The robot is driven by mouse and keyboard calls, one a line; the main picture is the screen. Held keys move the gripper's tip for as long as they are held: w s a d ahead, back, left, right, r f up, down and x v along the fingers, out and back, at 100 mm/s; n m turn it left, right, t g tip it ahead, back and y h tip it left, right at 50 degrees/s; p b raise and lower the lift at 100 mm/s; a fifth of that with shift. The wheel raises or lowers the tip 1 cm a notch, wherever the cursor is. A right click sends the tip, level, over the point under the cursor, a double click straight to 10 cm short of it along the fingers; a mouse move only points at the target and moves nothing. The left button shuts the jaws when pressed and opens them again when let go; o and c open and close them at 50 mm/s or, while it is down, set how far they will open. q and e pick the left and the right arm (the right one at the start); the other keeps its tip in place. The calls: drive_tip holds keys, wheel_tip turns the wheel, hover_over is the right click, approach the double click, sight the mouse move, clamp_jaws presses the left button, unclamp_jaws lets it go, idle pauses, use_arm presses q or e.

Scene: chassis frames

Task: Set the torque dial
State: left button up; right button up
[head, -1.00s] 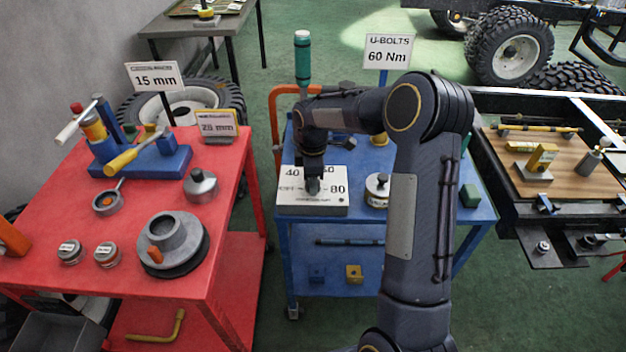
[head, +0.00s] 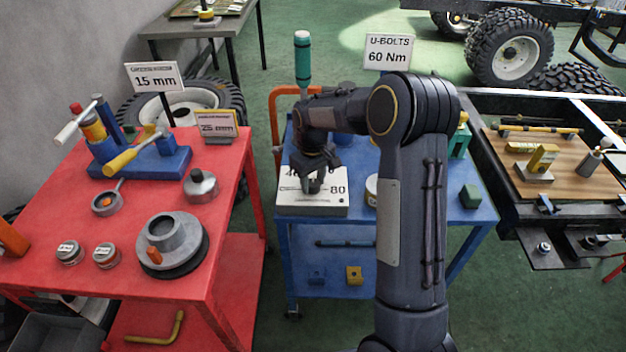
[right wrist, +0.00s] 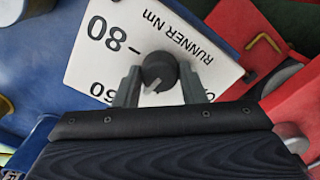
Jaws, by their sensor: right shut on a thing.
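The torque dial plate (head: 312,207) is a white-topped box on the blue cart, with 40 partly covered and 80 readable in the head view. My right gripper (head: 314,182) reaches down over it. In the right wrist view the dark round knob (right wrist: 158,70) sits between the two fingers of my right gripper (right wrist: 160,78), which is shut on it. A pale pointer mark on the knob points down and slightly left in that view, toward the side of the partly hidden 60. A sign (head: 388,53) reads U-BOLTS 60 Nm. My left gripper is not in view.
A red table (head: 60,205) with several parts stands at left. A wooden board (head: 540,185) lies at right.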

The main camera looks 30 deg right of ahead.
sight(313, 183)
drive_tip(key=shift+m, duration=2.3)
drive_tip(key=shift+w, duration=0.1)
drive_tip(key=o, duration=1)
wheel_tip(313, 183, up, 8)
drive_tip(key=shift+f, duration=0.1)
